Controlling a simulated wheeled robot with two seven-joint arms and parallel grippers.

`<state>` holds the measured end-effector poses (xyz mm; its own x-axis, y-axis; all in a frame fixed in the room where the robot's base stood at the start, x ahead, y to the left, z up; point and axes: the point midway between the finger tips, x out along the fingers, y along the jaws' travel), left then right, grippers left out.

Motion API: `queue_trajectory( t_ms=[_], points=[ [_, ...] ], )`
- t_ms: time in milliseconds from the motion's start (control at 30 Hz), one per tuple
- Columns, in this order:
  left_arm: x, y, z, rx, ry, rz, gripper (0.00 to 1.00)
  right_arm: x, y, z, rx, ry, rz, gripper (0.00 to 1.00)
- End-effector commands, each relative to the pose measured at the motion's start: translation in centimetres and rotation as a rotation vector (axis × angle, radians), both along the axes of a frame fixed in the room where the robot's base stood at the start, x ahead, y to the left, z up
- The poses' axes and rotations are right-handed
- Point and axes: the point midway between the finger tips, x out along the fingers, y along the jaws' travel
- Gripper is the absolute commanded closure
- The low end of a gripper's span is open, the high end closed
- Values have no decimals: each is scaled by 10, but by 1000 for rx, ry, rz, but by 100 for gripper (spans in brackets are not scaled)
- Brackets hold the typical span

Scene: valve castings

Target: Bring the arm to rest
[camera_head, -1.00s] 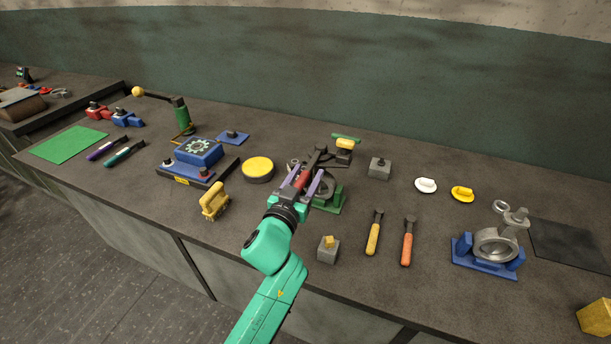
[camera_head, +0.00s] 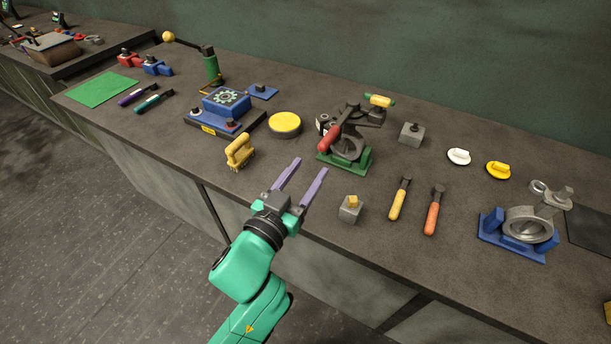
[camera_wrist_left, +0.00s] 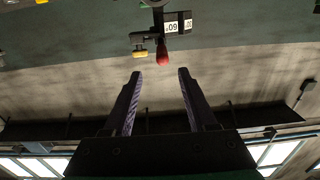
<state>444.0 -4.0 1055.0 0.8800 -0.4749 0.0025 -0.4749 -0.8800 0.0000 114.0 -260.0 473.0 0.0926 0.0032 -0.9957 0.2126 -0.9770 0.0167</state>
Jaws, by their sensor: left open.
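My left gripper (camera_head: 306,181) is open and empty, with two purple fingers on a green arm, over the front edge of the bench. In the left wrist view its fingers (camera_wrist_left: 160,75) stand apart with nothing between them. The nearest fixture is a green-based clamp with a red handle (camera_head: 329,138), behind and to the right of the fingertips, apart from them. The red handle also shows in the left wrist view (camera_wrist_left: 163,50). My right gripper is not in view.
A yellow brush (camera_head: 240,151), a yellow round pad (camera_head: 284,124) and a grey block with a yellow top (camera_head: 351,209) lie near the gripper. Yellow and orange tools (camera_head: 433,212) and a blue-based valve fixture (camera_head: 512,247) are at right. Open floor is at lower left.

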Motion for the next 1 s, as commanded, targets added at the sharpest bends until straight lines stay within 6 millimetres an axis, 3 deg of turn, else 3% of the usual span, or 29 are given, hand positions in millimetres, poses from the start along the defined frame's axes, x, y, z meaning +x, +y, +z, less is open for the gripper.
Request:
queue_trajectory(
  t_ms=[467,533,633,733,833,1000],
  points=[
    [-1,1,0,1,0,2,43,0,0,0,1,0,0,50],
    [2,9,-5,10,22,26,43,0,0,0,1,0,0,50],
    [11,46,-30,55,136,131,43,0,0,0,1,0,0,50],
    [9,103,-78,141,347,266,43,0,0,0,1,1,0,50],
    [-11,150,-121,224,562,347,43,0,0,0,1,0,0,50],
    [-64,200,-172,335,874,376,43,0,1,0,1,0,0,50]
  ],
)
